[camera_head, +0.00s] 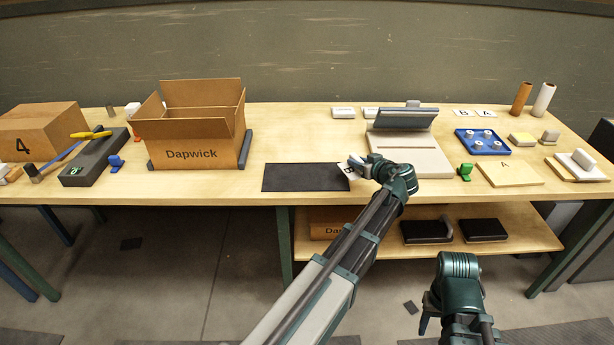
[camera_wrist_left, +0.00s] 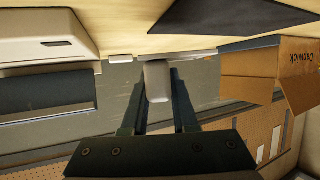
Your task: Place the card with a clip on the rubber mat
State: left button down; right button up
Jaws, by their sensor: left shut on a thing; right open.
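The rubber mat (camera_head: 303,177) is a dark flat rectangle near the table's front edge; part of it also shows in the left wrist view (camera_wrist_left: 262,35). My left gripper (camera_head: 362,168) is at the mat's right end, shut on a pale card marked B (camera_head: 346,171). The card overlaps the mat's right edge in the head view; I cannot tell whether it touches the mat. In the left wrist view a pale grey piece (camera_wrist_left: 157,80), perhaps the clip, sits between the fingers. My right gripper (camera_head: 427,318) is open and empty, in front of the table.
An open Dapwick box (camera_head: 195,154) stands left of the mat. A beige device (camera_head: 420,158) with a grey raised lid stands right of my left gripper. A green clip-like piece (camera_head: 465,171) and a blue tray (camera_head: 482,141) are further right. Most of the mat is bare.

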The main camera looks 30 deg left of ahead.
pick_arm(q)
jog(key=b, duration=0.1)
send_over(310, 175)
jog(key=d, duration=0.1)
jog(key=shift+w+f, duration=0.25)
jog(key=shift+f, duration=0.4)
jog(key=shift+s+a+f, duration=0.1)
jog(key=shift+s+a, duration=0.05)
jog(key=shift+a, duration=0.3)
notch_tip(310, 175, down, 4)
jog(key=b, duration=0.4)
jog(key=shift+a, duration=0.1)
jog(key=shift+r, duration=0.25)
jog(key=shift+f, duration=0.1)
